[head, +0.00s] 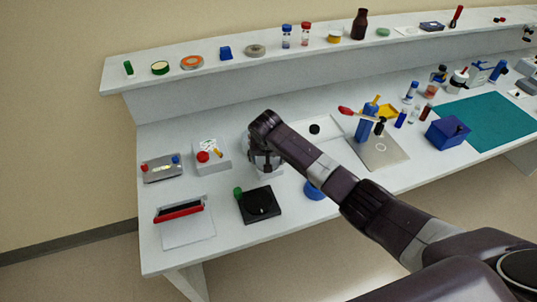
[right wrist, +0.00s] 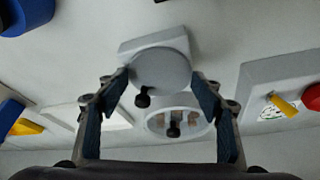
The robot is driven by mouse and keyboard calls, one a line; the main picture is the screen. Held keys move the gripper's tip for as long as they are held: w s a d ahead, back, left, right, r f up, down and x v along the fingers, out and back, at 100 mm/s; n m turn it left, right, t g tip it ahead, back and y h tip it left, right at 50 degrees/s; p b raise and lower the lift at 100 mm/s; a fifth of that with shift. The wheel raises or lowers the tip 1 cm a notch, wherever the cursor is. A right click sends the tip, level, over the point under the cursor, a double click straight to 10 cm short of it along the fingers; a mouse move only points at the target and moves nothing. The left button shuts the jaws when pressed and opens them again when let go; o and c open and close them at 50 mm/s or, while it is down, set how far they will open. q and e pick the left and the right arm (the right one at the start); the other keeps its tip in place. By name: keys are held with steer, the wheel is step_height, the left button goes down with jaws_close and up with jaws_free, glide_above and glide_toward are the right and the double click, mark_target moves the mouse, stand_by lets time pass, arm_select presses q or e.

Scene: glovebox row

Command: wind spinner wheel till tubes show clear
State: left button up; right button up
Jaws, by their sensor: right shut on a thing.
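The spinner (head: 277,170) stands mid-table, largely covered by my right arm in the head view. In the right wrist view its pale grey round wheel (right wrist: 160,70) has a small black knob (right wrist: 143,98) at its lower edge. A pale ring-shaped part (right wrist: 155,123) with dark and brownish bits inside shows below the wheel; I cannot tell whether those are tubes or whether they look clear. My right gripper (right wrist: 160,80) has its fingertips against both sides of the wheel; in the head view this gripper (head: 266,157) is at the spinner. My left gripper is not in view.
A black plate device with a green knob (head: 261,204) and a blue bowl (head: 314,190) lie in front of the spinner. A white box with a red button (head: 210,157) stands left. A blue stand (head: 366,127) is to the right. Bare table lies between them.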

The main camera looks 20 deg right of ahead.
steer(key=m, duration=0.1)
steer(key=m+h, duration=0.1)
steer(key=shift+a+m, duration=0.2)
steer(key=shift+m, duration=0.1)
steer(key=shift+w+m+g+h+b, duration=0.1)
steer(key=shift+m+g+h+b, duration=0.45)
steer(key=shift+m, duration=0.85)
steer(key=o, duration=1.2)
steer(key=shift+c, duration=0.2)
steer(key=shift+r, duration=0.15)
steer(key=v, duration=1.1)
steer(key=shift+r, duration=0.4)
